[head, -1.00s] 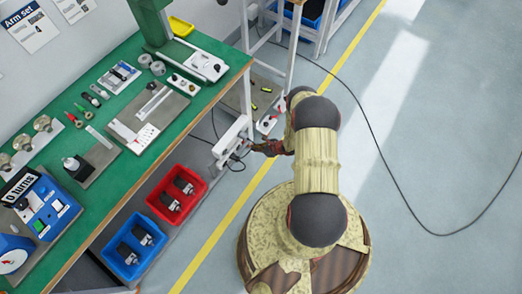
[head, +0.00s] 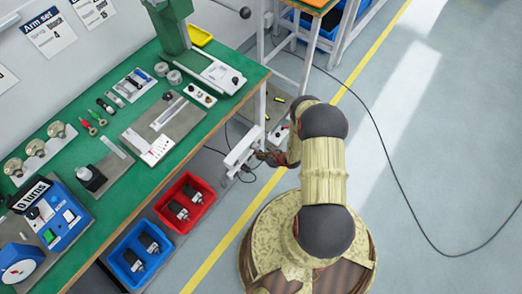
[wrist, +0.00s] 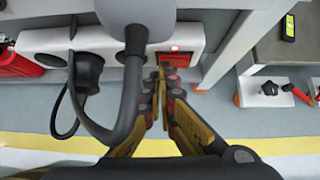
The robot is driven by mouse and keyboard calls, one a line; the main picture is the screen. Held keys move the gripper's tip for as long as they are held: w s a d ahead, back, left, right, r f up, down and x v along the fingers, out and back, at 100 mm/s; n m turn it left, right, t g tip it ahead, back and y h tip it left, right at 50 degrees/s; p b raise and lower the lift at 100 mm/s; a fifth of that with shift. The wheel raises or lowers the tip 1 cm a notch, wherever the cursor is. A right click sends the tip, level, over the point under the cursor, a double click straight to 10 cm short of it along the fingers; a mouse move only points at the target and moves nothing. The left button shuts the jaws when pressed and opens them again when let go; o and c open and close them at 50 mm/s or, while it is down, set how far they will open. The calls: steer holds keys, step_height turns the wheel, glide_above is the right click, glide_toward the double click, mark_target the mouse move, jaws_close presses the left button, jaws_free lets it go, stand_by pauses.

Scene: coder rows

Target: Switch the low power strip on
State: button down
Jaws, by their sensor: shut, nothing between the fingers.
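The low power strip (head: 241,149) is a white bar mounted low at the bench's end leg. In the wrist view the power strip (wrist: 50,40) runs across the top, with a black plug (wrist: 88,68) in one socket and a grey cable arching in front. Its red switch (wrist: 178,60) is at the right end, with a bright spot at its upper edge. My gripper (wrist: 164,72) is shut and empty, its fingertips at the left edge of the switch. I cannot tell whether they touch it. In the head view my gripper (head: 262,156) is beside the strip's right end.
A red bin (head: 185,202) and a blue bin (head: 140,252) stand under the green bench (head: 125,195). A low grey board (wrist: 285,50) with a white device (wrist: 265,90) is to the strip's right. A black cable crosses the open floor (head: 440,130) on the right.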

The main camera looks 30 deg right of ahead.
steer(key=shift+d+b, duration=0.55)
steer(key=shift+d, duration=0.35)
